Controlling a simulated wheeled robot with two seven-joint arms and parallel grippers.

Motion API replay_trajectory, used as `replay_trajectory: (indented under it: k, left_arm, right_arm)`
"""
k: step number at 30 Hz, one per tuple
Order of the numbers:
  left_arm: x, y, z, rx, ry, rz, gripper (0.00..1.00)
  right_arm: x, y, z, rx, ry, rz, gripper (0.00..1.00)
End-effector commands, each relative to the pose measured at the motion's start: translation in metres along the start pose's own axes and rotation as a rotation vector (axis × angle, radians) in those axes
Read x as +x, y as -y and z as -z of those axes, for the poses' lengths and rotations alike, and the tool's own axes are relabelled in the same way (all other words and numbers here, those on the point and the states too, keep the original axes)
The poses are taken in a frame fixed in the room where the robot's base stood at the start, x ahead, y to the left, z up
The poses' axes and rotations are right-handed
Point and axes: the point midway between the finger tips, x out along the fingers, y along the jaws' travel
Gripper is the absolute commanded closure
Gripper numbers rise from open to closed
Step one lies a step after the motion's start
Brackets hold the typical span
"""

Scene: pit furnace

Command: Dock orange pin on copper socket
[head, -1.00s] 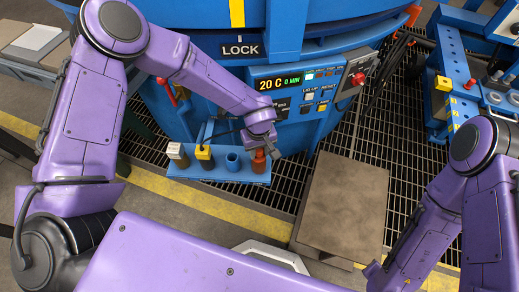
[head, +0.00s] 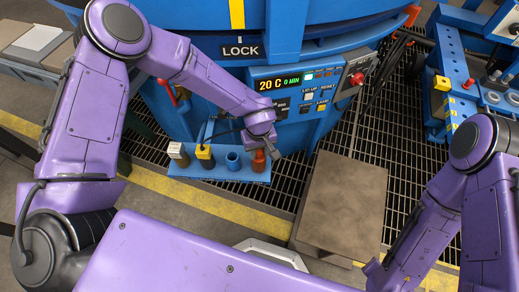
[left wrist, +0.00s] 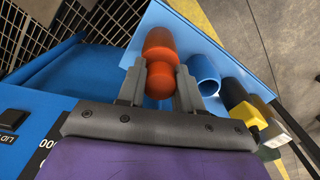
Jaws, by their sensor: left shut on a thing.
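The orange pin (left wrist: 160,82) is between the two fingers of my left gripper (left wrist: 160,88), which is shut on its rounded end. A wider orange-copper cylinder (left wrist: 160,43) lies in line just beyond it in the left wrist view, apparently the copper socket. I cannot tell whether the pin is seated in it. In the head view my left gripper (head: 268,147) is over the right end of a blue shelf (head: 222,175), and the orange-copper cylinder (head: 258,163) stands there below it. My right gripper is not in view.
Left along the shelf stand an open blue cup (head: 232,161), a yellow-topped piece (head: 204,152) and a white-topped piece (head: 177,151). The blue furnace with its control panel (head: 297,92) rises behind. A brown slab (head: 343,205) lies on the right.

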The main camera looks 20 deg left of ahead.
Motion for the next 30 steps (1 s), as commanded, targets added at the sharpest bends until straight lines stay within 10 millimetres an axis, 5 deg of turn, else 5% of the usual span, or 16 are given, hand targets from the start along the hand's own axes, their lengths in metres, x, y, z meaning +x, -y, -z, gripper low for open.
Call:
replay_trajectory:
  k: [30]
  left_arm:
    - [0.009, 0.0, 0.0, -0.001, 0.0, 0.0, 1.0]
  right_arm:
    - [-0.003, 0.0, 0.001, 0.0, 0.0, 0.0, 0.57]
